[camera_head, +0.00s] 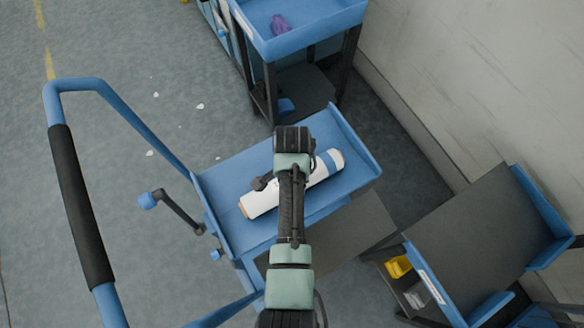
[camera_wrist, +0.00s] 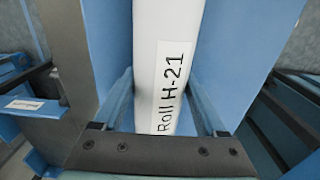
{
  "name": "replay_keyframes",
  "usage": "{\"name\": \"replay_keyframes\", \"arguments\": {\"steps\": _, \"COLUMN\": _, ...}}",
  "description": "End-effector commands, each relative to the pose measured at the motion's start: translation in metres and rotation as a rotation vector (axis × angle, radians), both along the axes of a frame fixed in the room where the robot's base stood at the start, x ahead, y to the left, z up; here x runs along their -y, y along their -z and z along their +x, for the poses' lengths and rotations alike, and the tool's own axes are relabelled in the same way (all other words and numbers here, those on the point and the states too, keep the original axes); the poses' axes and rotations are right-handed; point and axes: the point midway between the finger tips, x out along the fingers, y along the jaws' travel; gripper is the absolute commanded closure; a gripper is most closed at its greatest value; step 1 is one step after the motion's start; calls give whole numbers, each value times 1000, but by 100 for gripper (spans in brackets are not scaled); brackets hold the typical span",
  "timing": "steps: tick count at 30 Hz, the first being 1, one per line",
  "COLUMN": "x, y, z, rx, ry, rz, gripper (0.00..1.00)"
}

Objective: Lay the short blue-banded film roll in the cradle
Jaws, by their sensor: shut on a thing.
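A white film roll (camera_head: 262,200) with a blue band near its upper right end lies slantwise over the blue trolley tray (camera_head: 235,168) in the head view. My gripper (camera_wrist: 162,100) is shut on the roll, with one finger on each side. In the wrist view the roll (camera_wrist: 168,35) runs up the picture and bears the label "Roll H-21". In the head view my arm hides the roll's middle and the fingers. I cannot tell whether the roll touches the tray. I cannot make out which part is the cradle.
The trolley's handle (camera_head: 80,205) rises at the left. A blue-topped cart (camera_head: 300,45) with a purple item (camera_head: 280,24) stands behind. A dark-topped cart (camera_head: 480,235) stands at the right, with a yellow bin (camera_head: 398,266) beneath. A pale wall (camera_head: 480,80) bounds the right. Floor at upper left is mostly clear.

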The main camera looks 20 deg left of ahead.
Motion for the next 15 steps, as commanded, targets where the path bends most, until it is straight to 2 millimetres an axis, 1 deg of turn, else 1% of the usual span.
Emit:
{"name": "replay_keyframes", "arguments": {"steps": 9, "x": 0, "y": 10, "z": 1, "rx": 2, "ry": 0, "rz": -1, "gripper": 100}}
{"name": "replay_keyframes", "arguments": {"steps": 12, "x": 0, "y": 10, "z": 1, "rx": 3, "ry": 0, "rz": 0, "gripper": 100}}
{"name": "replay_keyframes", "arguments": {"steps": 13, "x": 0, "y": 11, "z": 0, "rx": 0, "ry": 0, "rz": 0, "gripper": 24}}
{"name": "replay_keyframes", "arguments": {"steps": 15, "x": 0, "y": 11, "z": 0, "rx": -1, "ry": 0, "rz": -1, "gripper": 12}}
